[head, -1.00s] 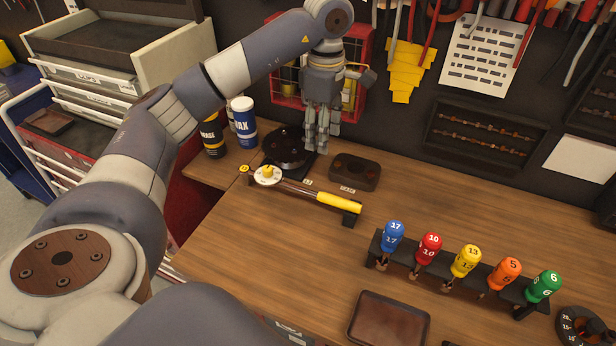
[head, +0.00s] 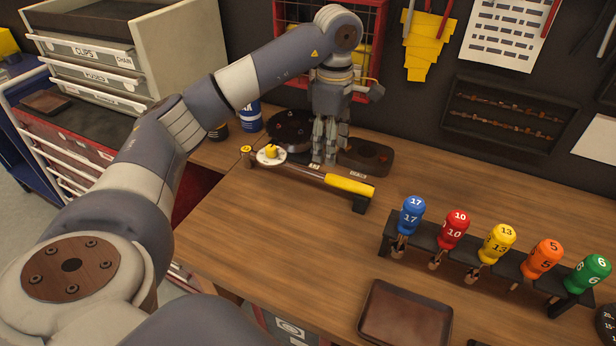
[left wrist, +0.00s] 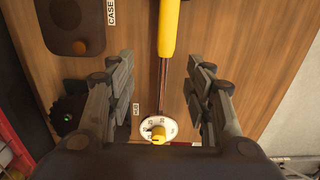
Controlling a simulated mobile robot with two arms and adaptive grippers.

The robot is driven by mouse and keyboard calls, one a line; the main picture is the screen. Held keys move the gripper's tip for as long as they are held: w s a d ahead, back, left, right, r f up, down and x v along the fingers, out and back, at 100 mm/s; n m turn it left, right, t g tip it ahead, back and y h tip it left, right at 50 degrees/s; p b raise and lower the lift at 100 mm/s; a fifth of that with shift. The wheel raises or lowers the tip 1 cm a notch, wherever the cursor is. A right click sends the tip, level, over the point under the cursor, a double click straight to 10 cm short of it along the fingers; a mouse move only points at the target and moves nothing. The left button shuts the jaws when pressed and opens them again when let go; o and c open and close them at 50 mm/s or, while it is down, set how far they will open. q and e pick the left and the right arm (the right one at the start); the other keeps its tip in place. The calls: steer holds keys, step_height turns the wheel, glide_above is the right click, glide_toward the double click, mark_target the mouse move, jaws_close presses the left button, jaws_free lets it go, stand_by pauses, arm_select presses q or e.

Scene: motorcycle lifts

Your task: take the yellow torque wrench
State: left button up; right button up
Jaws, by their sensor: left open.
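The yellow torque wrench (head: 312,174) lies on the wooden bench, with a yellow grip at its right end and a round white dial at its left. Its grip end rests on a small dark stand. My left gripper (head: 326,160) points down at the wrench from behind its shaft in the head view. In the left wrist view the wrench (left wrist: 168,32) runs between the two open fingers (left wrist: 160,90), with the dial nearest the palm; I see no contact. My right gripper is not in view.
A dark round tray (head: 290,130) and a dark case (head: 364,154) sit close behind the wrench. A rack of numbered coloured drivers (head: 424,236) stands to the right. A brown tray (head: 405,326) lies in front. Bench between is clear.

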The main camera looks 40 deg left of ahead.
mark_target(329, 174)
arm_select(q)
step_height(329, 174, down, 4)
steer(key=shift+p, duration=0.45)
steer(key=shift+f, duration=0.6)
steer(key=shift+s+f+p, duration=0.15)
steer(key=shift+f+p, duration=0.15)
steer(key=shift+p, duration=0.05)
steer(key=f, duration=0.1)
steer(key=f+p, duration=0.1)
steer(key=f, duration=0.2)
steer(key=shift+s+d+p, duration=0.2)
steer(key=shift+s+p, duration=0.05)
steer(key=shift+p, duration=0.1)
steer(key=shift+f, duration=0.35)
steer(key=shift+c, duration=0.9)
steer(key=shift+w+r, duration=0.1)
jaws_close()
